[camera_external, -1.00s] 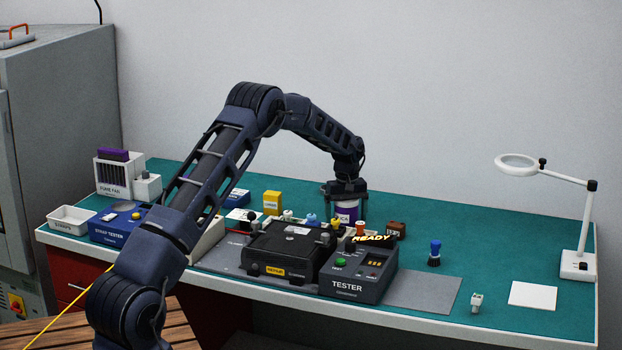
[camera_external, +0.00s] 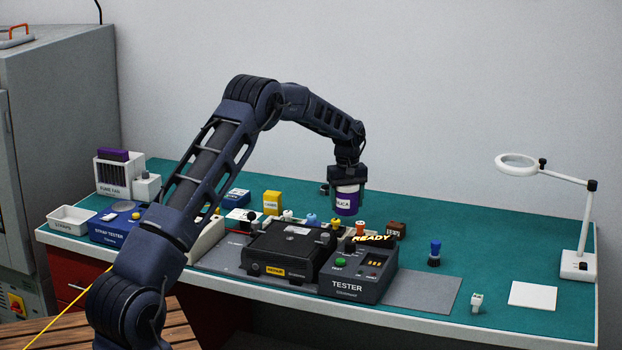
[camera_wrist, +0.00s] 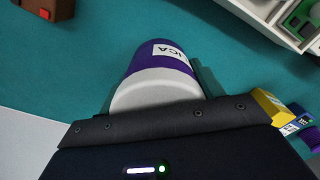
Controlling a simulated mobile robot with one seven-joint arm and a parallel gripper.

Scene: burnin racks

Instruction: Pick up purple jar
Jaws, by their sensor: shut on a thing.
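The purple jar (camera_external: 345,203) has a white lid and a white label. My gripper (camera_external: 347,190) is shut on it, pointing down, and holds it upright above the back of the green bench top. In the wrist view the jar (camera_wrist: 158,58) shows its grey-white lid toward me and part of its label. The gripper's dark body hides most of the fingers there.
A black fixture (camera_external: 285,250) and a tester (camera_external: 357,275) stand in front of the jar. A brown block (camera_external: 396,229), a yellow box (camera_external: 272,202) and several small spools are close by. A magnifier lamp (camera_external: 580,262) stands at the right. The back right bench is clear.

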